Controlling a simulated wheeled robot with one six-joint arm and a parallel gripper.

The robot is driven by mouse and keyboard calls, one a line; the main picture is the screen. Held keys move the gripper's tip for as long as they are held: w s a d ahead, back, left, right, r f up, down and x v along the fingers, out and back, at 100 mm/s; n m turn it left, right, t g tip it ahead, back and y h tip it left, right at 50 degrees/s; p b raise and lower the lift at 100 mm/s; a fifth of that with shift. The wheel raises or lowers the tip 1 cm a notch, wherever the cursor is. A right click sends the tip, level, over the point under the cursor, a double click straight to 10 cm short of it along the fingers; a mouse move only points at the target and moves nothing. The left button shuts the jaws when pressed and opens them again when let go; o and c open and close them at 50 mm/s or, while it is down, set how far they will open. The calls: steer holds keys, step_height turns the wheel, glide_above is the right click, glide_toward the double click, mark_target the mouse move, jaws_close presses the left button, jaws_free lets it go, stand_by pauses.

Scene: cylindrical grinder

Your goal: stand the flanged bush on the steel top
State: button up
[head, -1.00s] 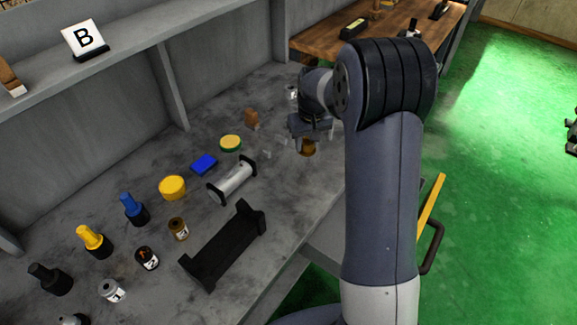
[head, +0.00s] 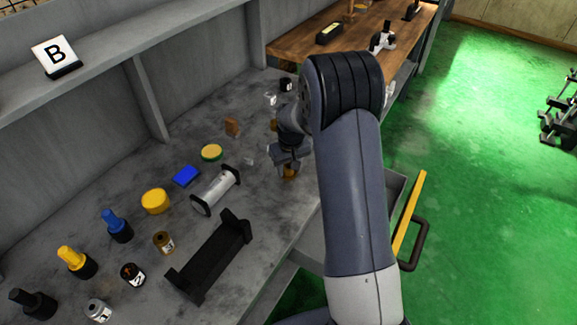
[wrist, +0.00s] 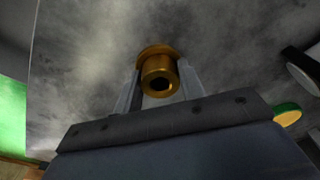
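The flanged bush (wrist: 158,74) is bronze, with a dark bore facing the wrist camera and its wider flange at the far end. It sits between the two fingers of my gripper (wrist: 160,90), which look shut on its sides. In the head view the bush (head: 289,172) shows just under my gripper (head: 287,157), partly hidden by it. The steel top (head: 110,185) is the mottled grey bench surface, and the bush is over its front right part. I cannot tell whether the bush touches it.
A silver roller (head: 215,190), black cradle (head: 212,258), blue box (head: 186,175), yellow tub (head: 155,201) and green-yellow lid (head: 211,152) stand left of my gripper. A brown block (head: 232,127) is behind. The bench's front edge is close by.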

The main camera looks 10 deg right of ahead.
steer(key=o, duration=0.4)
steer(key=shift+r, duration=0.1)
steer(key=r, duration=0.4)
steer(key=s+r, duration=0.1)
steer(key=r, duration=0.7)
steer(key=shift+s+d, duration=0.15)
steer(key=shift+s, duration=0.05)
